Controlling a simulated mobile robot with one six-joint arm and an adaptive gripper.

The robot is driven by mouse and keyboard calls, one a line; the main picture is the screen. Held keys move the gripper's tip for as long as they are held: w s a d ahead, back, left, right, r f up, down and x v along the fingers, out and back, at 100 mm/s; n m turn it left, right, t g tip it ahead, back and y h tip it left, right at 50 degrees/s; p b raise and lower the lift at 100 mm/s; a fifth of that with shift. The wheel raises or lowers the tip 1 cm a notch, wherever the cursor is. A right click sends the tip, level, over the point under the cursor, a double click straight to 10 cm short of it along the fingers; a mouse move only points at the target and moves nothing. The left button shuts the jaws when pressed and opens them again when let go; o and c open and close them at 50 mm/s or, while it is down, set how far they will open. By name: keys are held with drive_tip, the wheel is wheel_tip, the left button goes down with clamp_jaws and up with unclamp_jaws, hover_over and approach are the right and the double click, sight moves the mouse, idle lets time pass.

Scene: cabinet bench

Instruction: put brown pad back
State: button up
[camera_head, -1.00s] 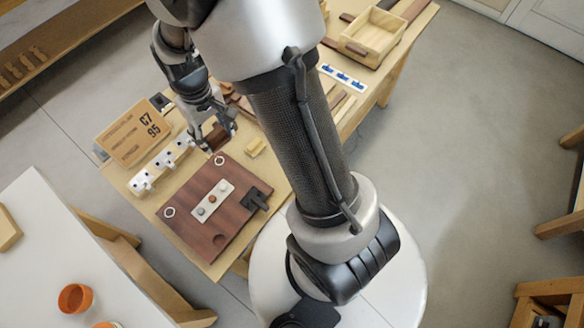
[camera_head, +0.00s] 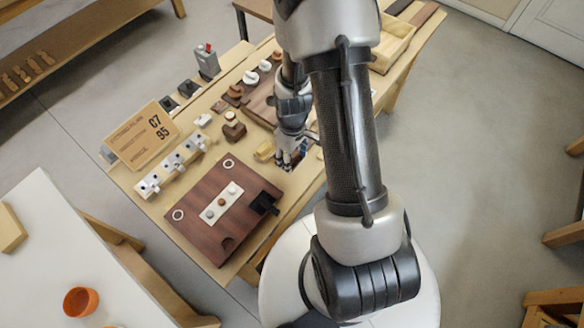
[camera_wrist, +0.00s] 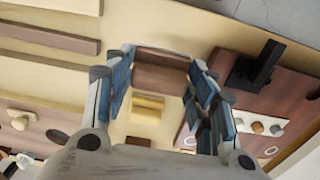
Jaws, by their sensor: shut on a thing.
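My gripper (camera_head: 290,165) is low over the bench, to the right of the small yellow block (camera_head: 264,150) and beyond the brown board. In the wrist view, its blue-padded fingers (camera_wrist: 160,82) are shut on a brown pad (camera_wrist: 160,73), which spans the gap between the fingertips. The pad cannot be made out clearly in the head view. Whether it touches the bench is unclear. The yellow block also shows in the wrist view (camera_wrist: 148,108), apart from the fingers.
A brown board (camera_head: 205,232) with a white button strip (camera_head: 222,202) and a black handle (camera_head: 264,204) lies at the near end. A lettered sign (camera_head: 143,135) and a white knob row (camera_head: 172,172) stand left. Another brown board (camera_head: 258,105) with pieces lies farther back.

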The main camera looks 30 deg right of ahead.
drive_tip(key=shift+f+b, duration=0.75)
drive_tip(key=shift+f, duration=2.2)
drive_tip(key=shift+f, duration=0.1)
drive_tip(key=shift+f, duration=0.15)
drive_tip(key=o, duration=1.2)
drive_tip(key=shift+o, duration=0.2)
drive_tip(key=shift+r, duration=0.25)
